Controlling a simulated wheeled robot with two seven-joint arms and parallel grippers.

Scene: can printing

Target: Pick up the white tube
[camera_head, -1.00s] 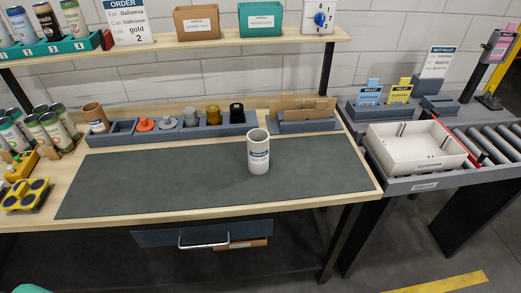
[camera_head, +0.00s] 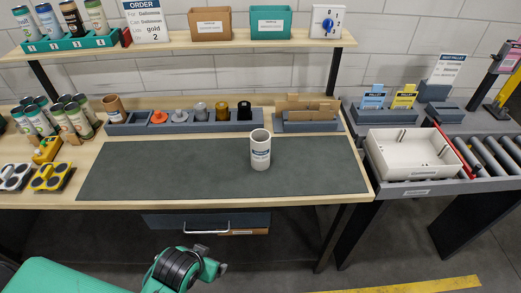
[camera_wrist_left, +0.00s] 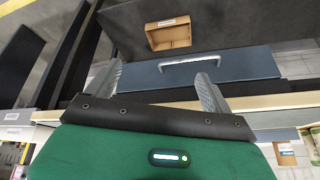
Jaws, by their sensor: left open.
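My right gripper is not in view.
A grey rack (camera_head: 180,122) with coloured pieces stands behind the mat. Cans and a yellow holder (camera_head: 50,177) are at the left. A drawer with a handle (camera_wrist_left: 188,61) is under the bench. A white tray (camera_head: 410,152) sits on the right table. The mat around the tube is clear.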

